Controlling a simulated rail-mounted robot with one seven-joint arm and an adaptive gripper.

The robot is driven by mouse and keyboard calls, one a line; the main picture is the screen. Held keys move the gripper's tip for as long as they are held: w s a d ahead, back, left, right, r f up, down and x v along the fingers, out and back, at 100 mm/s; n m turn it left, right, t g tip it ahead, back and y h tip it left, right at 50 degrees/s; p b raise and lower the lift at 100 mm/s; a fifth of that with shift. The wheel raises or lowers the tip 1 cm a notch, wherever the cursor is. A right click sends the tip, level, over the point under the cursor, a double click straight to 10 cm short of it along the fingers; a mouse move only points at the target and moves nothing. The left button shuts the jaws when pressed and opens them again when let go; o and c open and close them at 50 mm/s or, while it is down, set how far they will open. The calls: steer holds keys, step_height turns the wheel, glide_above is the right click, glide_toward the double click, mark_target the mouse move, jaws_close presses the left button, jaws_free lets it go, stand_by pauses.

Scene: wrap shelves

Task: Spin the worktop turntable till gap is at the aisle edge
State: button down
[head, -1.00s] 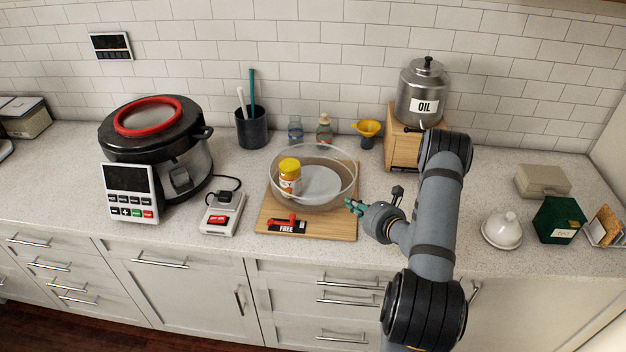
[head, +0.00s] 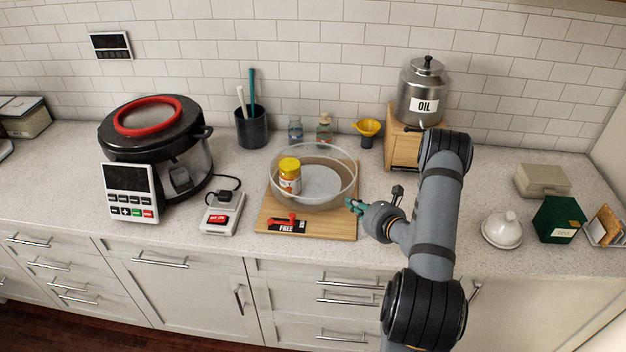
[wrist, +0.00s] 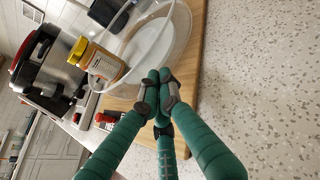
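The turntable (head: 322,203) is a round clear-walled tray with a pale disc inside, on a wooden board (head: 343,228). A jar with a yellow lid (head: 289,178) stands inside it at the left; it also shows in the wrist view (wrist: 105,65). A red lever (head: 285,220) with a label reading FREE (head: 287,228) is at the board's front. I cannot make out the gap in the clear wall. My gripper (head: 350,203) is at the turntable's right front side. In the wrist view its green fingers (wrist: 158,78) have their tips together, close to the wall; contact is unclear.
A black cooker (head: 155,140) and a small grey device (head: 222,212) stand left. Small bottles, a yellow funnel (head: 367,128) and an oil canister (head: 422,90) on a wooden stand are behind. A white lidded dish (head: 502,230) and green box (head: 559,218) are right.

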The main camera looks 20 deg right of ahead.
mark_target(325, 204)
steer(key=shift+w+a, duration=0.3)
steer(key=shift+w, duration=0.45)
stand_by(0.3)
steer(key=shift+s+a+b, duration=0.2)
steer(key=shift+s+a, duration=0.1)
steer(key=shift+a, duration=0.45)
steer(key=shift+s+a+b, duration=0.15)
steer(key=shift+s+a, duration=0.15)
steer(key=shift+a, duration=0.45)
steer(key=shift+a, duration=0.1)
steer(key=shift+w+a+b, duration=0.1)
steer(key=shift+a+b, duration=0.2)
steer(key=shift+a, duration=1.2)
